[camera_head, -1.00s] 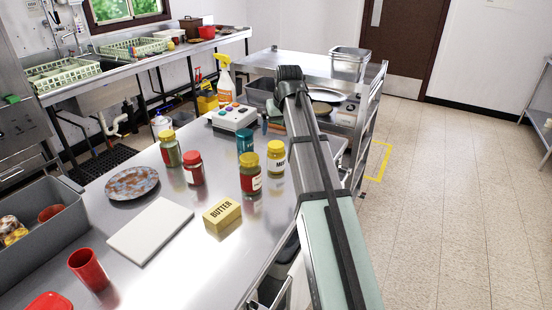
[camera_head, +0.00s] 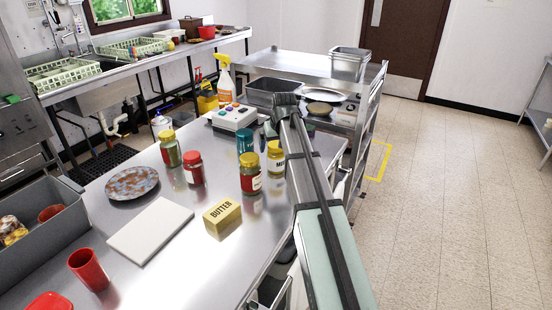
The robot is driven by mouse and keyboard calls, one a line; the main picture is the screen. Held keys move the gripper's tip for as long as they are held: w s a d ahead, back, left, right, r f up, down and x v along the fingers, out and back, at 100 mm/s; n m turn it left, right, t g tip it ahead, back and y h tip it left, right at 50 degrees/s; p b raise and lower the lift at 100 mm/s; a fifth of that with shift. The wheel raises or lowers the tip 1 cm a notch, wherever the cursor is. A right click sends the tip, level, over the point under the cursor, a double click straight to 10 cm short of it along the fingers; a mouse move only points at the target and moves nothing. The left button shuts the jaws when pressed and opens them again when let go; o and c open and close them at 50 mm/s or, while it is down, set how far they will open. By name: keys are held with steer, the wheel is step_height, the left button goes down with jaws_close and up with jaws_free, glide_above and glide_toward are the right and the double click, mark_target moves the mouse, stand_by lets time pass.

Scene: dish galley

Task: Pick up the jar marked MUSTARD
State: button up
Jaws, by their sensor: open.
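A yellow-lidded jar (camera_head: 276,159) with a pale label stands upright on the steel table; the visible letters begin with "MU", and the rest is not readable. My gripper (camera_head: 268,132) is just above and behind this jar in the picture, mostly hidden by my own arm. Its jaws are open, and the jar stands on the table, not held. I cannot tell whether the gripper touches the jar.
Close left of it stand another yellow-lidded jar (camera_head: 250,173) and a teal can (camera_head: 245,140). A red-lidded jar (camera_head: 193,169), a greenish jar (camera_head: 171,149), a butter box (camera_head: 222,217) and a button box (camera_head: 233,117) are also on the table.

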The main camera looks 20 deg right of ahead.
steer(key=shift+x, duration=1.95)
steer(key=shift+s, duration=0.1)
steer(key=shift+c, duration=0.3)
steer(key=c, duration=1.2)
steer(key=shift+c, duration=0.4)
steer(key=shift+r, duration=0.2)
